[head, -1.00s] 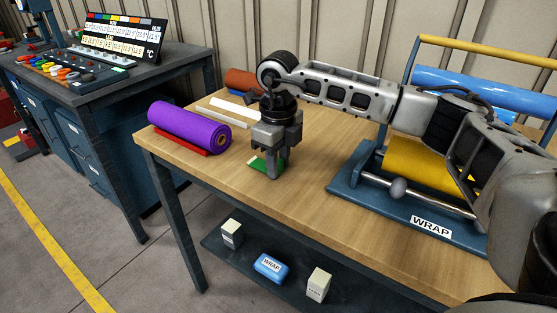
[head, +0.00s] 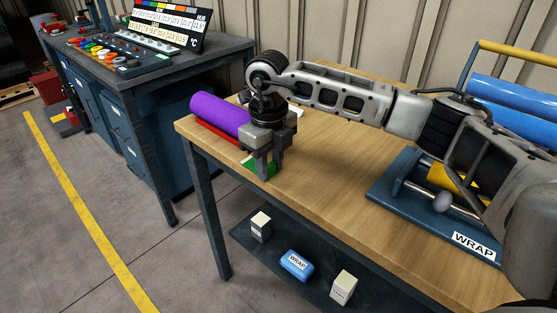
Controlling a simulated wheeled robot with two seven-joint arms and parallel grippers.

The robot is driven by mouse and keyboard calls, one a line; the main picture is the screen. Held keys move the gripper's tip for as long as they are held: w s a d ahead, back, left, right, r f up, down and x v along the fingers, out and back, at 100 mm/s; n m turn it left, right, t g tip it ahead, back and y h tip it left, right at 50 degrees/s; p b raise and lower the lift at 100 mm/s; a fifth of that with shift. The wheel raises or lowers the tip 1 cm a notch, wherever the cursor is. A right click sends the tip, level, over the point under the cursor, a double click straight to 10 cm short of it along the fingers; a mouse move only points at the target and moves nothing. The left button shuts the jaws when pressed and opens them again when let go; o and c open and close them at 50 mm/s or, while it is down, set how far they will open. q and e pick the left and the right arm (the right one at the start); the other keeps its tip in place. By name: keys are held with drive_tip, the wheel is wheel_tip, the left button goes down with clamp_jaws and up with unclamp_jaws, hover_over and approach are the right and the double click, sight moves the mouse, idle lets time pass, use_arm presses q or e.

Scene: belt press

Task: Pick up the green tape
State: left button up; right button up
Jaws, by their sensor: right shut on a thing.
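The green tape (head: 262,168) shows low between and behind the fingers of my right gripper (head: 265,171). The gripper points straight down at the left part of the wooden table (head: 335,155) and is shut on the tape. Much of the tape is hidden by the fingers, and I cannot tell whether it touches the tabletop. My left gripper is not in view.
A purple roll (head: 218,113) lies just left of my right gripper, with a red strip (head: 216,132) beside it. A blue wrap stand (head: 437,216) is on the right. Small boxes and a blue wrap pack (head: 296,265) sit on the lower shelf. A control bench (head: 150,70) stands behind left.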

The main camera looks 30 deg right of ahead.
drive_tip(key=shift+w+a, duration=0.1)
drive_tip(key=shift+a, duration=0.2)
drive_tip(key=o, duration=1)
wheel_tip(320, 180, up, 16)
drive_tip(key=shift+c, duration=0.4)
